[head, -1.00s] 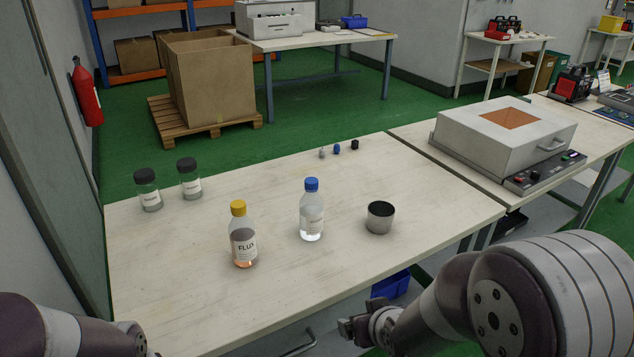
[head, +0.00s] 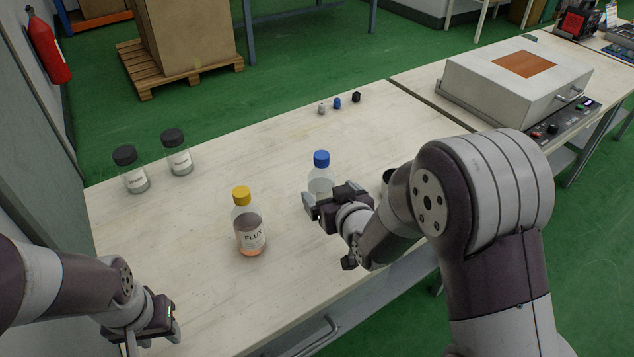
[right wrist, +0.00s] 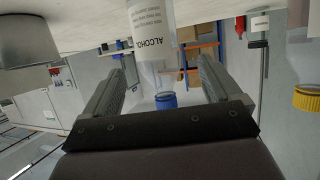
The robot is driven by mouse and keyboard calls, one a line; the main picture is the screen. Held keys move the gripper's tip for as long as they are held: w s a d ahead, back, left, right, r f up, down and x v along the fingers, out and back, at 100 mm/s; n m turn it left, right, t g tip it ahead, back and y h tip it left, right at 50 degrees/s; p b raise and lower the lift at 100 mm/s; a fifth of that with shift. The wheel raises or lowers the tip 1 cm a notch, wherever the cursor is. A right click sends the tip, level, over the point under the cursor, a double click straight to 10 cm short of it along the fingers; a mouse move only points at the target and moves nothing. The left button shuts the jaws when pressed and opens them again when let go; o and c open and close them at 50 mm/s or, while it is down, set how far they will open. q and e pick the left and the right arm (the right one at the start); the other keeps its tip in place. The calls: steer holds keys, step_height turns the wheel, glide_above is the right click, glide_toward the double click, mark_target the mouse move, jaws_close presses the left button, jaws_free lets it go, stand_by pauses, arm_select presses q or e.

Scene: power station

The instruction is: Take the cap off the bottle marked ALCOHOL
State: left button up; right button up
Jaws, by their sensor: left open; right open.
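The clear bottle marked ALCOHOL (head: 320,180) stands upright on the table, its blue cap (head: 321,158) on. In the head view my right gripper (head: 318,208) is open in front of the bottle and hides its lower part. The right wrist view is upside down; there the ALCOHOL label (right wrist: 150,28) and the blue cap (right wrist: 166,100) show between the two open fingers (right wrist: 163,70). I cannot tell whether the fingers touch the bottle. My left gripper (head: 155,332) is open and empty at the lower left, near the table's front edge.
A FLUX bottle (head: 250,234) with a yellow cap stands left of the ALCOHOL bottle. Two dark-capped jars (head: 133,172) are at the far left. A metal tin (head: 388,178) is partly hidden behind my right arm. Three small items (head: 337,103) lie at the back.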

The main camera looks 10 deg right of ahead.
mark_target(319, 184)
steer(key=x, duration=0.6)
steer(key=b+x, duration=0.1)
steer(key=x, duration=0.2)
steer(key=shift+s+d+f, duration=0.2)
steer(key=shift+f, duration=0.15)
steer(key=shift+s+r, duration=0.1)
steer(key=c, duration=1.2)
